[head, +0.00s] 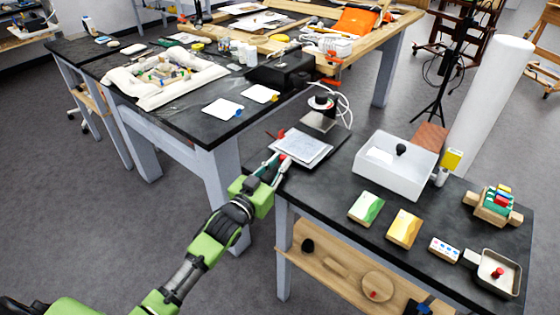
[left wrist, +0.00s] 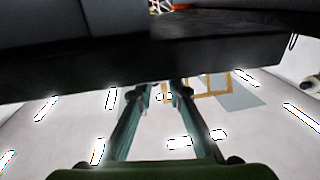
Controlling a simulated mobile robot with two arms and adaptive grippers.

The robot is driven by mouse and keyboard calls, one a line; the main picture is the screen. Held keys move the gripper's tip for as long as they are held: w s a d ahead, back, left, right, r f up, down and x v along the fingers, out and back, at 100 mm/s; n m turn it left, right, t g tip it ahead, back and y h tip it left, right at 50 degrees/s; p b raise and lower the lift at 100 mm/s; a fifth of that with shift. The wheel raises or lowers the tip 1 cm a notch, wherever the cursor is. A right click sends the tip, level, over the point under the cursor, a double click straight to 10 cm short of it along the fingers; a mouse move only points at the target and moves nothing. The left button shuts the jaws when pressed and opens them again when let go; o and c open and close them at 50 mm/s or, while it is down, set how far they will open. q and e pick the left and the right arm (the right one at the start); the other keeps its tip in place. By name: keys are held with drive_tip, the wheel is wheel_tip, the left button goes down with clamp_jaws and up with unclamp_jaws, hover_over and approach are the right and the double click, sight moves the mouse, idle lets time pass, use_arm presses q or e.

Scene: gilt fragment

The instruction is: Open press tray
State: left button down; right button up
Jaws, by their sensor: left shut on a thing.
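The press (head: 321,103) stands near the far left corner of the dark right-hand table. The press tray (head: 305,146) is a flat, light grey-white plate in front of it, at the table's left edge. My left gripper (head: 279,161) reaches in from below and is shut at the tray's near left edge, where a small red part shows. The fingers hide most of what they hold. In the left wrist view my left gripper (left wrist: 161,92) has its fingertips just below a dark slab's edge. My right gripper is not in view.
On the same table stand a white open box (head: 396,165), green (head: 366,208) and yellow (head: 403,228) blocks, and a small metal tray (head: 497,272). A wooden shelf (head: 340,268) lies below. A cluttered table (head: 185,105) stands to the left.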

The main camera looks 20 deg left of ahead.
use_arm(q)
drive_tip(key=c, duration=1.9)
unclamp_jaws()
drive_tip(key=shift+s, duration=0.1)
drive_tip(key=s, duration=0.4)
drive_tip(key=s+a, duration=0.1)
drive_tip(key=s, duration=0.3)
drive_tip(key=s+a, duration=0.1)
drive_tip(key=s, duration=0.2)
drive_tip(key=shift+s+a, duration=0.2)
drive_tip(key=shift+s, duration=0.2)
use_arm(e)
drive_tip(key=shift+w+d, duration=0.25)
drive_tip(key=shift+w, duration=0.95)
use_arm(q)
drive_tip(key=shift+f, duration=0.1)
